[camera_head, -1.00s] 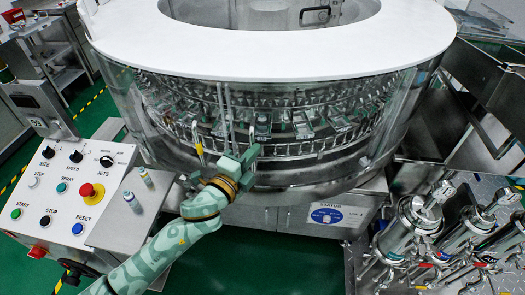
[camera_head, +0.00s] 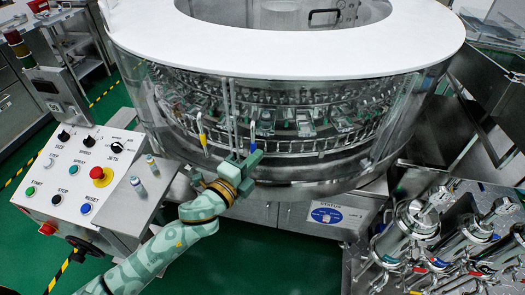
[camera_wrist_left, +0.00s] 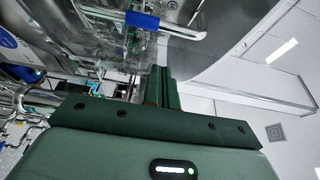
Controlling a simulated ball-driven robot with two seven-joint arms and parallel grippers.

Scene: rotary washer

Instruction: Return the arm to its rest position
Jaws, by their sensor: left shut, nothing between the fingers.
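My left gripper (camera_head: 250,158) is pale green and shut, with nothing between its fingers. It hangs in front of the lower clear wall of the rotary washer (camera_head: 290,57), just below a blue-sleeved metal handle (camera_head: 252,143). In the left wrist view, the shut dark green fingers (camera_wrist_left: 159,80) point toward the washer. The handle with its blue sleeve (camera_wrist_left: 142,20) shows ahead of them, apart from the fingertips. My left arm comes in from the bottom left of the head view. My right gripper is out of view.
A control panel (camera_head: 70,172) with a red emergency button stands at the left, beside a metal shelf (camera_head: 128,212) holding two small vials. A yellow-sleeved handle (camera_head: 203,138) is left of the gripper. Steel canisters (camera_head: 405,235) stand at the lower right. Green floor lies below.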

